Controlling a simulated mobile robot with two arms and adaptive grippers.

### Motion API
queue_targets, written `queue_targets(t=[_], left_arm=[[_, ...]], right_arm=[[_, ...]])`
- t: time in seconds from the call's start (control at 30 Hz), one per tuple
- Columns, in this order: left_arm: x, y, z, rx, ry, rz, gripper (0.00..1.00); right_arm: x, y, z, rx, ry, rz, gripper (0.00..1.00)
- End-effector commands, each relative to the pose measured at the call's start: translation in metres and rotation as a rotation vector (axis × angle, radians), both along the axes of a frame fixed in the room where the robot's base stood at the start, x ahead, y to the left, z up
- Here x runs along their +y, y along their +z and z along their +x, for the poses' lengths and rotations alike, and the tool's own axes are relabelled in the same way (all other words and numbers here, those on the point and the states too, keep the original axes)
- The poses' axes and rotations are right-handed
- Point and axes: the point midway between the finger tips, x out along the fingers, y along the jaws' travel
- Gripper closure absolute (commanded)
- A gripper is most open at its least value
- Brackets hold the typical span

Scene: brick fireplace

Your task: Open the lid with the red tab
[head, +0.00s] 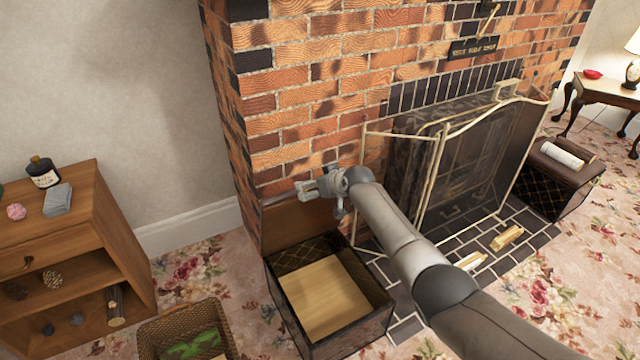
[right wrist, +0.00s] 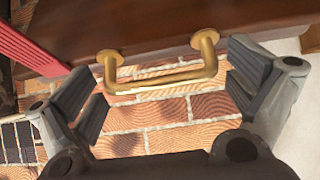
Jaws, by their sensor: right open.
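The box (head: 355,333) stands on the floor by the hearth, its inside showing a pale wooden surface. Its brown lid (head: 290,226) is raised, standing up at the back of the box near the brick wall. In the right wrist view the lid (right wrist: 150,28) carries a brass handle (right wrist: 165,88) and a red tab (right wrist: 32,48) at the left. My right gripper (head: 308,189) is at the lid's upper edge. Its fingers are open and apart, one on either side of the handle. The red tab is not clear in the head view. My left gripper is out of view.
A metal fireplace screen (head: 440,175) stands right of the box, beside my right arm. A wooden shelf unit (head: 115,230) and a wicker basket (head: 225,325) are at the left. Another dark box (head: 545,185) with a white roll (head: 562,154) on top is at the far right.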

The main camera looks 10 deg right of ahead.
Motion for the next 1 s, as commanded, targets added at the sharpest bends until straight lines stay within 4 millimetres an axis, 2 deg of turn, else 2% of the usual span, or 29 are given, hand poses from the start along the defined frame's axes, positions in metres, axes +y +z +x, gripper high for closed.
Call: queue_targets(t=[0.03,0.37,1.0], left_arm=[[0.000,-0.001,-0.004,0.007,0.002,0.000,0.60],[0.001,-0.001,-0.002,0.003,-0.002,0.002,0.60],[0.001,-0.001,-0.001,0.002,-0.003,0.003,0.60]], right_arm=[[0.000,0.000,0.000,0.001,0.000,0.000,0.00],[-0.006,0.009,-0.013,0.001,0.001,0.000,0.00],[-0.023,0.052,-0.064,-0.001,0.001,-0.001,0.00]])
